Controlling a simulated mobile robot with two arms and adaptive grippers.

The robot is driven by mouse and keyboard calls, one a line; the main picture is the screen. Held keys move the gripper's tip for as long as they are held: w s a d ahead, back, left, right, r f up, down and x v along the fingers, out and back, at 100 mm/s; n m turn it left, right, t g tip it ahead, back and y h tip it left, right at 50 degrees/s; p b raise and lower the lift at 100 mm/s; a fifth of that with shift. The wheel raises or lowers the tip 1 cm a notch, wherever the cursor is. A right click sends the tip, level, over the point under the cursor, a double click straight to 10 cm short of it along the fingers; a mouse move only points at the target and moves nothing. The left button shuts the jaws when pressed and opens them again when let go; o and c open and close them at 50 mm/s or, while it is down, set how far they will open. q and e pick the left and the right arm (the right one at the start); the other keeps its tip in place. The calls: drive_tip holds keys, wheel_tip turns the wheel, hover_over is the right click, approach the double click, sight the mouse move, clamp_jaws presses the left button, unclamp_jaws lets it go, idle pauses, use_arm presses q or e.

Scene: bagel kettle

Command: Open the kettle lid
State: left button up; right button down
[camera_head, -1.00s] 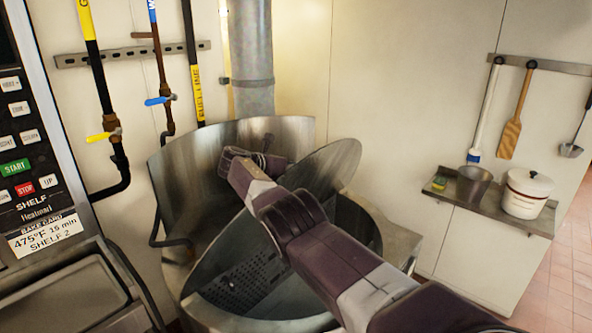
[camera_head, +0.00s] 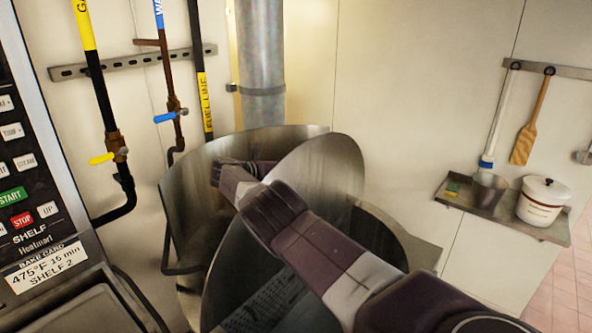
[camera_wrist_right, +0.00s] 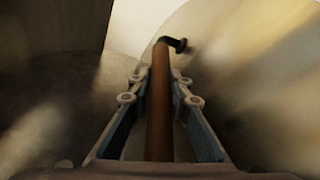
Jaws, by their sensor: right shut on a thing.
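The steel kettle (camera_head: 190,200) stands in the middle of the head view, with a tall curved back wall. Its round lid (camera_head: 325,170) is raised and steeply tilted, and the kettle's inside with a perforated plate (camera_head: 268,305) shows below. My right arm crosses in front of the lid. My right gripper (camera_head: 228,175) is by the back wall, its fingers partly hard to make out. In the right wrist view the gripper (camera_wrist_right: 160,95) is shut on a brown rod (camera_wrist_right: 160,100), apparently the lid's handle, with a dark bent end. My left gripper is not in view.
An oven panel (camera_head: 25,190) stands close at the left. Pipes with yellow (camera_head: 102,158) and blue (camera_head: 165,117) valve handles run down the wall behind.

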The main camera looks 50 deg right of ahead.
drive_tip(key=shift+w+f, duration=0.1)
drive_tip(key=shift+f, duration=0.05)
drive_tip(key=c, duration=2.1)
unclamp_jaws()
drive_tip(key=shift+o, duration=0.3)
drive_tip(key=shift+w, duration=0.1)
drive_tip(key=shift+d, duration=0.1)
